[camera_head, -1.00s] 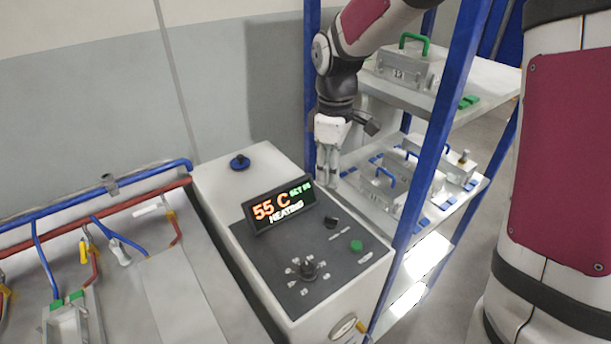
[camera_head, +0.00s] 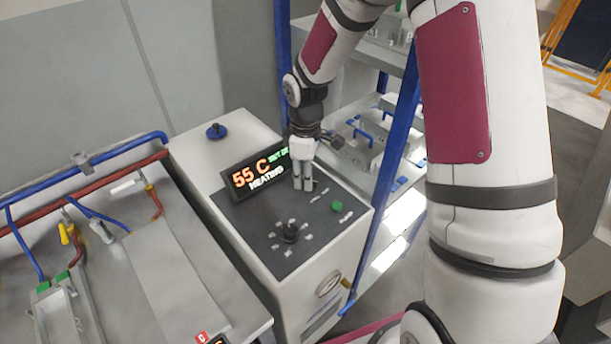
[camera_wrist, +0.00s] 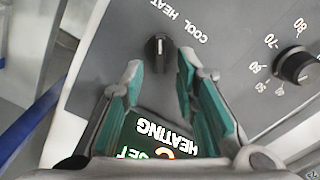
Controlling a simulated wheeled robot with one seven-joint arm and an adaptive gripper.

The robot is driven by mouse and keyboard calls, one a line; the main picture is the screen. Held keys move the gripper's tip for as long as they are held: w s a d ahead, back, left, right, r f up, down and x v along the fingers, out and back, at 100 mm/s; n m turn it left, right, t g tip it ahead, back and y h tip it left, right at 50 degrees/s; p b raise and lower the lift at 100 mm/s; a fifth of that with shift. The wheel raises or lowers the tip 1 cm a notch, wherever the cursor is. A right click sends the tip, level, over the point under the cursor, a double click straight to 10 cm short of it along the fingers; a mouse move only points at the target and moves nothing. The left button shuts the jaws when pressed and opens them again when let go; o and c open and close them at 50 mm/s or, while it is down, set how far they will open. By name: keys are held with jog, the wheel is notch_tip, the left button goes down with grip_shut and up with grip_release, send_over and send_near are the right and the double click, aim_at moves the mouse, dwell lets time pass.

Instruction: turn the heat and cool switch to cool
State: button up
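The heat and cool switch (camera_wrist: 158,52) is a small black knob with a white line on the dark panel. The words COOL and HEAT are beside it, rotated in the wrist view. My gripper (camera_wrist: 160,74) is open, its two green-padded fingers on either side of the switch's near side, with nothing between them. In the head view my gripper (camera_head: 302,184) points down over the panel beside the display and hides the switch. The display (camera_head: 259,172) reads 55 C and HEATING.
A larger dial (camera_head: 290,232) with numbers around it and a green button (camera_head: 337,206) are on the same panel. A blue-posted shelf (camera_head: 392,150) stands close on the right. Red and blue pipes (camera_head: 80,180) run over the bench at left.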

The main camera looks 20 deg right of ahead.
jog(key=shift+f, duration=0.45)
jog(key=shift+c, duration=0.2)
grip_shut()
jog(key=m, duration=0.6)
jog(key=shift+w+d+m+b, duration=0.3)
jog(key=shift+d+b, duration=0.05)
jog(key=m, duration=0.3)
jog(key=shift+d+m, duration=0.2)
jog(key=shift+m, duration=0.1)
jog(key=shift+d+m, duration=0.25)
jog(key=shift+m, duration=1.55)
